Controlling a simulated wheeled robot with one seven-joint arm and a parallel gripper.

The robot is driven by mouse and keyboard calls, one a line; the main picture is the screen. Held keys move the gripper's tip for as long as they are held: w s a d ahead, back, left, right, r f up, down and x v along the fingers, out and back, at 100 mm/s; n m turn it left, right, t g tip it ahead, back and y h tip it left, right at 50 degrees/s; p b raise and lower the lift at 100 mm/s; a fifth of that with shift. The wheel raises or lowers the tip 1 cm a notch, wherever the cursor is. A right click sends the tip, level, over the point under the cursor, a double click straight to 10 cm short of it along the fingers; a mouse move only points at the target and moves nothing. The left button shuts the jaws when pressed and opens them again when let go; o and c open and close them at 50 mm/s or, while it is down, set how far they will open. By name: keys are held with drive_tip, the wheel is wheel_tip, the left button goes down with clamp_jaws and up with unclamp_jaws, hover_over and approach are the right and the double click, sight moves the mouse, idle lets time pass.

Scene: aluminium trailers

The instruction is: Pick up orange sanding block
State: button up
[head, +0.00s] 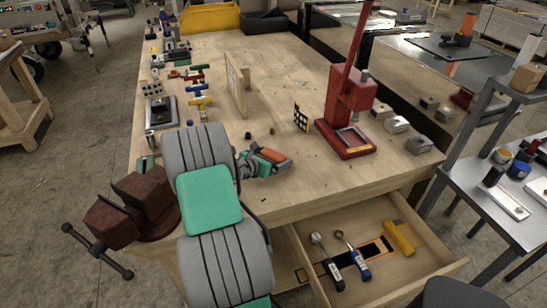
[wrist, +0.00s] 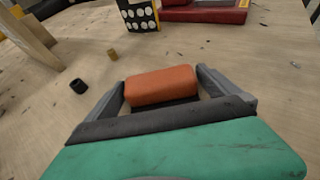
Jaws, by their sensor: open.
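The orange sanding block (head: 273,155) lies on the wooden workbench, near its front edge in the head view. In the wrist view the block (wrist: 161,84) shows an orange top and a dark lower part. My gripper (head: 266,158) is low over the bench at the block. In the wrist view the fingers of my gripper (wrist: 161,82) are spread, one on each side of the block, with a narrow gap visible at the right. The block's near lower side is partly hidden by my gripper's body.
A red press (head: 347,115) stands to the right, with a dotted board (head: 301,117) beside it. An upright wooden panel (head: 236,85) stands behind. A small black cylinder (wrist: 79,86) lies left of my gripper. An open drawer (head: 375,275) with tools juts out in front. The bench around the block is mostly clear.

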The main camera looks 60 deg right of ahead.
drive_tip(key=shift+c, duration=0.4)
drive_tip(key=c, duration=1.1)
drive_tip(key=shift+r, duration=0.1)
